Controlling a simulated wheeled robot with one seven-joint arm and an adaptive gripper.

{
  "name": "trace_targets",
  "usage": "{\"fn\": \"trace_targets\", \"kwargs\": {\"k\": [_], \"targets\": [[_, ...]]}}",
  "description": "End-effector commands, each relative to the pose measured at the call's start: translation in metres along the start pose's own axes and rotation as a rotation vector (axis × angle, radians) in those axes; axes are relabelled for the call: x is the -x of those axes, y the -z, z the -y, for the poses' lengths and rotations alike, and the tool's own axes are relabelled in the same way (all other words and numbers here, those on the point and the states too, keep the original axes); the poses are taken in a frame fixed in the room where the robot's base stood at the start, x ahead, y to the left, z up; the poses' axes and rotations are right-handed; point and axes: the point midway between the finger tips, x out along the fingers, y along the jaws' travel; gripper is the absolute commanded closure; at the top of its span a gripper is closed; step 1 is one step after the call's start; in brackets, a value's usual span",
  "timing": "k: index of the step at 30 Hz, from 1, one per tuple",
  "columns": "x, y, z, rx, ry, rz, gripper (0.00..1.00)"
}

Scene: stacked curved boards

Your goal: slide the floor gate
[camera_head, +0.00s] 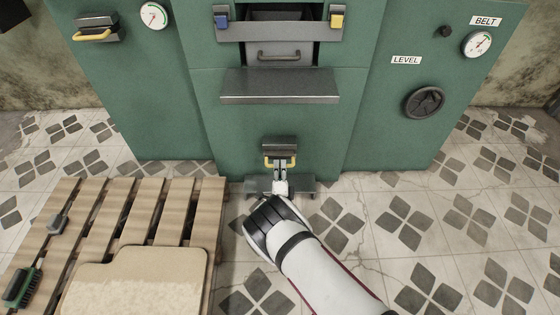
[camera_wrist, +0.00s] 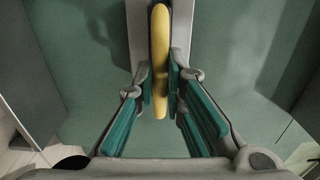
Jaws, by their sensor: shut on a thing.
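The floor gate is a small dark metal piece (camera_head: 281,147) low on the front of the green machine, with a yellow handle (camera_head: 268,162) on it. My gripper (camera_head: 280,184) reaches it from below. In the wrist view, the yellow handle (camera_wrist: 160,50) runs lengthwise between my two teal-padded fingers (camera_wrist: 160,88), which are shut on it. A grey metal plate (camera_wrist: 138,35) shows behind the handle. A dark metal base (camera_head: 258,185) sits at floor level under the gate, partly hidden by my gripper.
Above the gate, a dark metal shelf (camera_head: 280,86) juts out below a drawer (camera_head: 280,45). A black handwheel (camera_head: 424,102) is at right. Tiled floor at right is clear.

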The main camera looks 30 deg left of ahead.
Motion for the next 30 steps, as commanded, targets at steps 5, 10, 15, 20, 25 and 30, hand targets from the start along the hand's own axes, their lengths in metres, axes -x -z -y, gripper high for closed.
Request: {"fn": "trace_targets", "kwargs": {"k": [5, 10, 15, 20, 25, 30], "targets": [[0.009, 0.001, 0.000, 0.002, -0.003, 0.000, 1.00], [0.017, 0.001, -0.001, 0.001, -0.004, -0.001, 1.00], [0.025, 0.001, -0.001, 0.001, -0.004, -0.001, 1.00], [0.032, 0.001, 0.000, 0.001, -0.004, -0.002, 1.00], [0.040, 0.001, -0.001, 0.001, -0.004, -0.002, 1.00], [0.047, 0.001, -0.001, 0.001, -0.005, -0.002, 1.00]]}}
